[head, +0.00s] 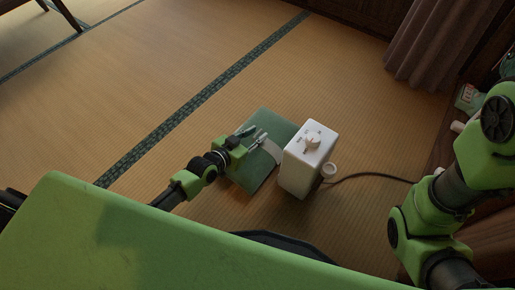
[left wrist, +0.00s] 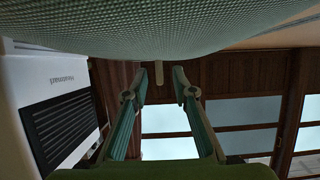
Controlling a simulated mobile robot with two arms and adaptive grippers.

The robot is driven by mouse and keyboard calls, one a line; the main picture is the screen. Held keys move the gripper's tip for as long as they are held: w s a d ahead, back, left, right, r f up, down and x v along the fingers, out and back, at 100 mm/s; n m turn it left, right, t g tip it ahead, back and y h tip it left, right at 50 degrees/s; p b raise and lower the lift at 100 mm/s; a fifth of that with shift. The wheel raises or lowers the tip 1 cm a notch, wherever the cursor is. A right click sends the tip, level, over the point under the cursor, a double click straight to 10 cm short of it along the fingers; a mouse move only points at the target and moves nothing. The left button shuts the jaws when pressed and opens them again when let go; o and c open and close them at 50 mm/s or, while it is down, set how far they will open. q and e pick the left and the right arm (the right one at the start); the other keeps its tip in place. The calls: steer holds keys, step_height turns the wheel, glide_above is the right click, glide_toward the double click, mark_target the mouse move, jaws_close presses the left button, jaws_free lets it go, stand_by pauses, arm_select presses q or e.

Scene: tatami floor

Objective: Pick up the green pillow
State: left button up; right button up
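The green pillow (head: 254,173) lies on the tatami floor in the head view, against or close beside a white appliance. My left gripper (head: 259,137) is over the pillow in the head view, its fingers pointing toward the upper right. In the left wrist view the woven pillow (left wrist: 160,30) fills the top of the picture, very near the fingers. The left gripper (left wrist: 158,90) is open there, with nothing between its fingers. Whether a finger touches the pillow I cannot tell. My right arm shows at the right of the head view, but its gripper is not in view.
The white appliance (head: 309,160) stands right of the pillow; it also shows in the left wrist view (left wrist: 50,100). A dark cord (head: 375,175) runs from it to the right. A curtain (head: 440,45) hangs at upper right. The floor (head: 180,60) beyond the pillow is clear.

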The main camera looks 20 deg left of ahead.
arm_select(q)
steer(key=shift+w+d+f, duration=0.2)
steer(key=shift+w+f, duration=0.05)
steer(key=shift+w, duration=0.4)
steer(key=shift+c, duration=0.4)
jaws_close()
steer(key=shift+r, duration=0.15)
steer(key=shift+r, duration=0.1)
